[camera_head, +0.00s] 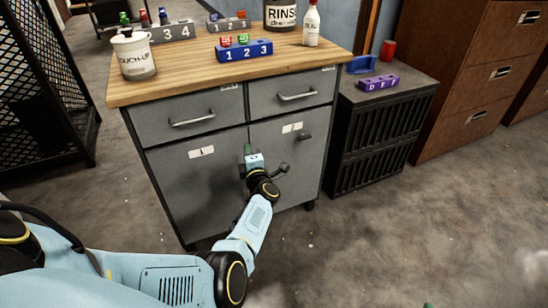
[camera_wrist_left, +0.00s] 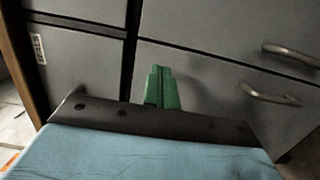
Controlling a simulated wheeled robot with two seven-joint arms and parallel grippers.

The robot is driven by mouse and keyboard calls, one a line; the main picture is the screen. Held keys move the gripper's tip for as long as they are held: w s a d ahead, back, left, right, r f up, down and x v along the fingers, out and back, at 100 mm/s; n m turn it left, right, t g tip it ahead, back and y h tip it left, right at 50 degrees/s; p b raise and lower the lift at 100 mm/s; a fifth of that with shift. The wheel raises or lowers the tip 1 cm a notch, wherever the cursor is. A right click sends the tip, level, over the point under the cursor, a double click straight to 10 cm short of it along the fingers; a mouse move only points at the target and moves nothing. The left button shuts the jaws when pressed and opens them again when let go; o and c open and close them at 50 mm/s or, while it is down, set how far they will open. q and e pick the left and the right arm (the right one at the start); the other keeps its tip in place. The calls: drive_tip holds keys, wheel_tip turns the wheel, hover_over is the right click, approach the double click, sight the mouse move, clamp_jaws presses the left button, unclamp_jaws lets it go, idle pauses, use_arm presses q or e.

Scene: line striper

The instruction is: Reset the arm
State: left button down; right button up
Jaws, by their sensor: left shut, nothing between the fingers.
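My left arm reaches from the lower left in the head view to the front of a grey cabinet (camera_head: 190,185). My left gripper (camera_head: 248,149) is shut and empty, its green fingertips close in front of the cabinet doors near their middle seam. In the left wrist view the green fingers (camera_wrist_left: 162,88) are together, with the grey cabinet front (camera_wrist_left: 200,85) and its metal handles behind them. Whether they touch the cabinet I cannot tell. A small green spot at the bottom edge of the head view may be my right gripper's tip; the rest of it is out of frame.
The cabinet's wooden top (camera_head: 185,78) holds a touch-up can (camera_head: 133,55), a blue numbered block (camera_head: 244,50), a white bottle (camera_head: 311,25) and a rinse container (camera_head: 281,14). A black crate (camera_head: 375,135) with a purple block (camera_head: 379,83) stands right. The floor at lower right is clear.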

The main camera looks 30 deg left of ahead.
use_arm(q)
drive_tip(key=w+d, duration=0.1)
drive_tip(key=d, duration=0.8)
drive_tip(key=shift+w, duration=0.35)
